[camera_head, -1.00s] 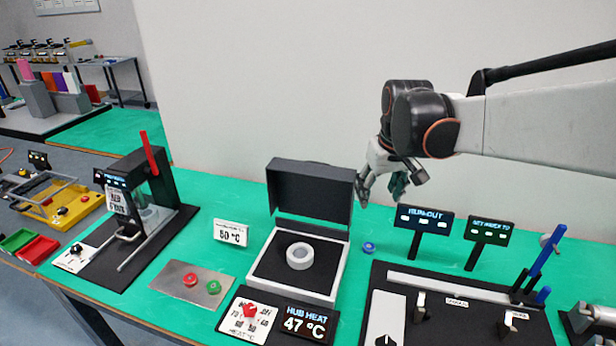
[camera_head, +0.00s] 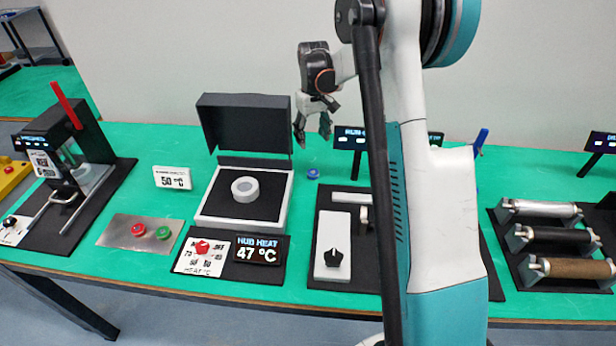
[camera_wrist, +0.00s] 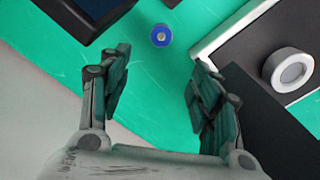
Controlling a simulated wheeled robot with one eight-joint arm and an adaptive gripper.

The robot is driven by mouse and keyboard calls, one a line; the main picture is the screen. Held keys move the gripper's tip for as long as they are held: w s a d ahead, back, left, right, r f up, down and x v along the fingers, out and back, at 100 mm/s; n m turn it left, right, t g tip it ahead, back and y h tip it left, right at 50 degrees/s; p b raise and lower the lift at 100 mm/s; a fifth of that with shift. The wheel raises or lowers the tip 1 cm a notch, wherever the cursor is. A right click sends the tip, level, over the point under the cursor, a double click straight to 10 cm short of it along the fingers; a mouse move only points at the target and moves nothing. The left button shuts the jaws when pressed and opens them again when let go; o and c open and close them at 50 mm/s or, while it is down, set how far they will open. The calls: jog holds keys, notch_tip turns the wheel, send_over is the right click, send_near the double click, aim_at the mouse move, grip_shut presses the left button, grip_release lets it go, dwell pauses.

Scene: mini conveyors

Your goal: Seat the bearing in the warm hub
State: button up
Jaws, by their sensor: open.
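The bearing (camera_head: 313,173) is a small blue ring with a grey centre, lying on the green bench right of the heater box. It also shows in the wrist view (camera_wrist: 161,36), ahead of the fingertips and between their lines. The hub (camera_head: 245,189) is a thick white ring lying on the dark floor of the open heater box (camera_head: 215,220). In the wrist view the hub (camera_wrist: 289,69) is at the right. My gripper (camera_head: 313,135) is open and empty, fingers down, above and apart from the bearing.
The heater's raised dark lid (camera_head: 247,124) stands close left of my gripper. The hub heat display (camera_head: 262,249) reads 47 °C; a sign (camera_head: 171,178) reads 50 °C. A run-out display (camera_head: 350,138) stands right of the bearing. My arm hides part of the fixture behind it.

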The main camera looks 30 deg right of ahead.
jog(key=b, duration=0.2)
send_over(313, 172)
jog(key=f, duration=0.9)
jog(key=shift+w, duration=0.25)
jog(key=shift+s+f+b, duration=0.15)
jog(key=shift+f+b, duration=0.6)
jog(key=shift+f, duration=0.55)
jog(key=shift+s+f+b, duration=0.15)
jog(key=shift+f+b, duration=0.55)
jog(key=shift+f, duration=0.6)
jog(key=c, duration=1.3)
jog(key=shift+r, duration=0.2)
notch_tip(313, 172, up, 20)
jog(key=p, duration=0.6)
jog(key=shift+f, duration=0.15)
